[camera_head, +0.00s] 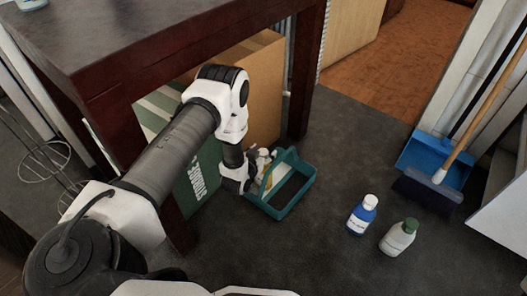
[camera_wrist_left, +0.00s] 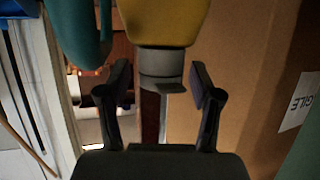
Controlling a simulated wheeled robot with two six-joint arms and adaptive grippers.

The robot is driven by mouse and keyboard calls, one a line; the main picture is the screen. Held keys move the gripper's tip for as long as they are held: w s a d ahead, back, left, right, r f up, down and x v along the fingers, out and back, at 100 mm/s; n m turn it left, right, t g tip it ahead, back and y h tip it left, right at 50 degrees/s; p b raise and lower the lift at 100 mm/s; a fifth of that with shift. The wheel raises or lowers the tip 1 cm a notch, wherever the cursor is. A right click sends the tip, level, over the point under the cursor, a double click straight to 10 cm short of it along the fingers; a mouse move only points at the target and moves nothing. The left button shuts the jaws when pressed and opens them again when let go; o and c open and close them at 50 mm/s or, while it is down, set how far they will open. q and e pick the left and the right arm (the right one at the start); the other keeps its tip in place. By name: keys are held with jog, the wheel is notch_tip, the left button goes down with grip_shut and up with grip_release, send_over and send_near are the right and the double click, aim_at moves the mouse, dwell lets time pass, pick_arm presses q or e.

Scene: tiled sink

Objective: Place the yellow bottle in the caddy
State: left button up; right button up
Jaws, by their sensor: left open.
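The teal caddy (camera_head: 291,207) stands on the dark floor, its handle rising at its left side. The yellow bottle (camera_head: 268,173) shows in small part at the caddy's left side, behind the handle and partly hidden by my gripper. In the left wrist view the yellow bottle (camera_wrist_left: 165,20) has a grey cap pointing toward my gripper, and the teal handle (camera_wrist_left: 78,30) is beside it. My left gripper (camera_head: 245,178) is open, with the grey cap between and just beyond its fingertips, with gaps on both sides. Whether the bottle rests on the caddy's bottom is hidden.
A blue bottle with a white cap (camera_head: 362,215) and a white bottle with a green cap (camera_head: 398,238) stand to the caddy's right. A cardboard box (camera_head: 258,90) and dark table (camera_head: 150,40) stand close behind my arm.

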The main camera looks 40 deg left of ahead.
pick_arm(q)
jog(key=s+d+r+g+h+p, duration=0.1)
jog(key=s+d+g, duration=0.3)
jog(key=s, duration=0.7)
jog(key=s+d+r+m+g+p, duration=0.1)
jog(key=s+d+r+g+p, duration=0.2)
jog(key=s, duration=0.9)
jog(key=s+d+r+g+h+p, duration=0.1)
jog(key=s+d+r+g+p, duration=0.2)
jog(key=s+d+g, duration=0.3)
jog(key=s+d, duration=0.1)
jog(key=s, duration=0.4)
jog(key=shift+s+m+h+p, duration=0.3)
jog(key=shift+s+m, duration=0.05)
jog(key=shift+m, duration=0.05)
